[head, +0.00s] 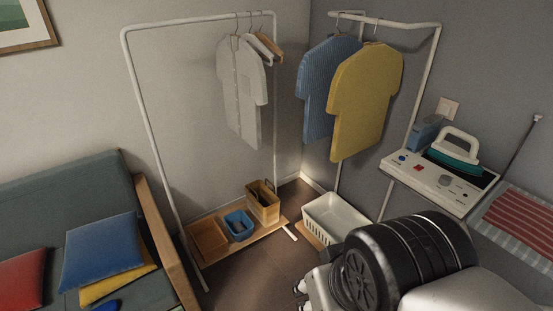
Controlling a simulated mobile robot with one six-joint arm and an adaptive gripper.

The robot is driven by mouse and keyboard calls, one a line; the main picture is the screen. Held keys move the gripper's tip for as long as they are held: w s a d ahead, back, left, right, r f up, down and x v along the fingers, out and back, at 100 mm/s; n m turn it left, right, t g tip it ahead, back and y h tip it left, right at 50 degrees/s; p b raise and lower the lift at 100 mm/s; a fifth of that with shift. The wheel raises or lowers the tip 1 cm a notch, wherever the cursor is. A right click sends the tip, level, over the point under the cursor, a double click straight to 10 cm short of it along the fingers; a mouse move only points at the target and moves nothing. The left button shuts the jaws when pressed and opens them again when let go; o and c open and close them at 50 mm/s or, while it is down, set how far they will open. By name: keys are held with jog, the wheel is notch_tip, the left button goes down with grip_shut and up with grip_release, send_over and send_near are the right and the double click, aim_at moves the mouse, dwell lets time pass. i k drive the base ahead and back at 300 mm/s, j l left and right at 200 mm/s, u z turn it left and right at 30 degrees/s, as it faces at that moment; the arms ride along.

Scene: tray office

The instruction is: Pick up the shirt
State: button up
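Three shirts hang on racks in the head view. A pale grey, short-sleeved, buttoned shirt (241,90) hangs on the left white rack (195,19). A blue striped shirt (318,105) and a mustard yellow shirt (364,100) hang on the right rack (400,24). The yellow one is in front and covers part of the blue one. My arm fills the bottom right, below the yellow shirt and apart from all the shirts.
Empty hangers (262,48) hang beside the grey shirt. Boxes, including a blue bin (239,225), stand on the left rack's wooden shelf. A white basket (337,217) is under the right rack. An iron (455,150) sits on a white unit (440,184). A sofa (75,190) with cushions is left.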

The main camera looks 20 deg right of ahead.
aim_at(362, 85)
jog(key=i+l+z, duration=0.15)
jog(key=i+l, duration=0.4)
jog(key=i+l+z, duration=0.2)
jog(key=i+l, duration=0.3)
jog(key=i, duration=0.1)
